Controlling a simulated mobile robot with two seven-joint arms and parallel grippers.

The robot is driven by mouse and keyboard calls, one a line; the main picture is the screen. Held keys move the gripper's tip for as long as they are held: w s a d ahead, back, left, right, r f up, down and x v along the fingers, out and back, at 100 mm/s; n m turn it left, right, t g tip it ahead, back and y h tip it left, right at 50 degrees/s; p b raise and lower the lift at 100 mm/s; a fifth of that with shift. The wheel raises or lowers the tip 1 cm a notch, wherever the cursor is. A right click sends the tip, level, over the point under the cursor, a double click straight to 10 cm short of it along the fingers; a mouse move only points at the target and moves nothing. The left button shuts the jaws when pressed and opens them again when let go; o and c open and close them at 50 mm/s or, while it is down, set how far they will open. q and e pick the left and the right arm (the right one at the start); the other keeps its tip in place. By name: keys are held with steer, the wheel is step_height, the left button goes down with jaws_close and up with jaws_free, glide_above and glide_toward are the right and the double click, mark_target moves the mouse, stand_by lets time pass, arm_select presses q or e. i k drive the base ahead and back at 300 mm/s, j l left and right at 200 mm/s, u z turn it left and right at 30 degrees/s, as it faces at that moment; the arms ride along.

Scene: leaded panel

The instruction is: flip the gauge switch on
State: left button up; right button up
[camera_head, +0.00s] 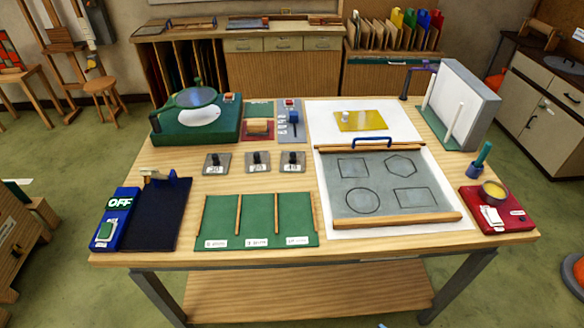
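A blue box (117,220) stands at the front left of the table. Its display (120,202) reads "OFF", and a green and white switch (106,232) sits on its lower part. A dark pad (158,218) adjoins the box on the right, with a small blue and metal part (165,178) at its back edge. No label naming a gauge is readable. A grey panel (290,122) at the back middle also carries a blue lever-like part and a red part. Neither of my grippers shows in the head view.
A green three-slot tray (257,238) lies right of the dark pad. Several grey blocks (257,161) stand behind it. A drawing board (385,167), a red unit (497,221) and a green machine (196,132) also occupy the wooden table (265,184).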

mark_target(105, 232)
steer(key=u, duration=1.3)
